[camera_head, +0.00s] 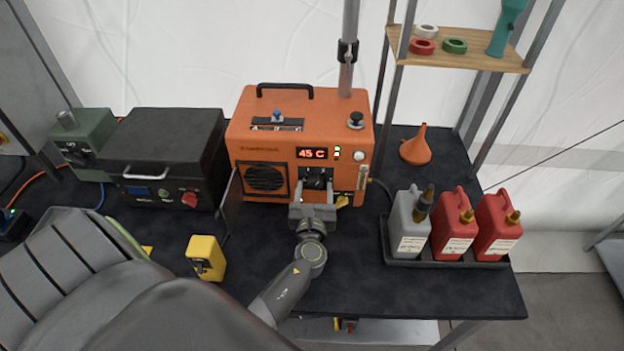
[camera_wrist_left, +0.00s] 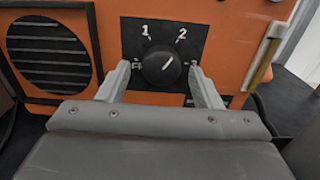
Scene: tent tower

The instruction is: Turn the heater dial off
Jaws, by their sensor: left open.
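The orange heater (camera_head: 290,130) stands on the dark table, its display reading 45 C. Its black dial (camera_wrist_left: 162,66) sits on a black plate on the front, marked 1 and 2 above and what looks like OFF at the left. The dial's white pointer mark slants up and right, toward the 2. My left gripper (camera_head: 316,190) is at the heater's lower front and partly covers the dial there. In the left wrist view its open fingers (camera_wrist_left: 159,75) stand on either side of the dial; I cannot tell if they touch it. My right gripper is not in view.
A black box with a handle (camera_head: 165,150) stands left of the heater, a yellow block (camera_head: 206,257) in front of it. An orange funnel (camera_head: 416,148) and a tray (camera_head: 455,263) of canisters are at the right. A grey pole rises behind the heater.

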